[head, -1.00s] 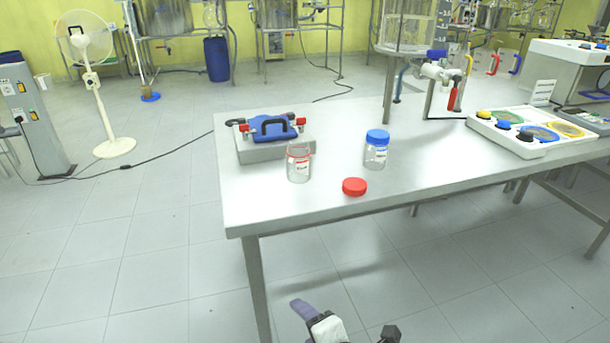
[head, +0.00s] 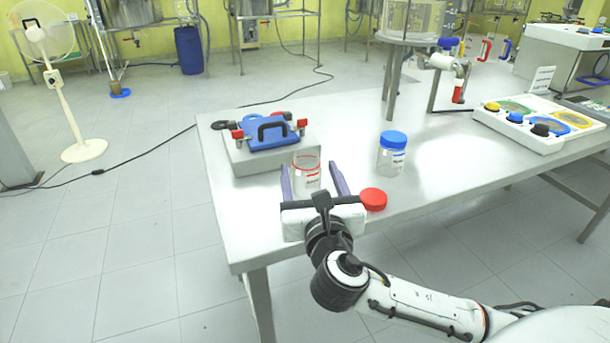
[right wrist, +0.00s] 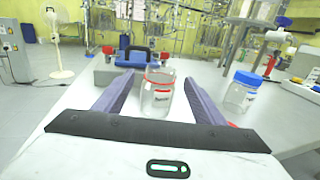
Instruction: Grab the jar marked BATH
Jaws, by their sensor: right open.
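A clear open jar (head: 306,178) with a red rim ring and a small label stands upright on the metal table. My right gripper (head: 312,170) is open, with its two purple fingers on either side of this jar. The jar also shows between the fingers in the right wrist view (right wrist: 157,97), with visible space on both sides. A clear jar with a blue lid (head: 392,153) stands upright to the right, outside the fingers. The label words are too small to read, so I cannot tell which jar says BATH. My left gripper is not in view.
A red lid (head: 373,199) lies on the table close to the right of my gripper. A grey box with a blue handled clamp piece (head: 268,134) stands behind the open jar. A white panel with coloured knobs (head: 540,122) is at the right. The table (head: 450,170) is clear between.

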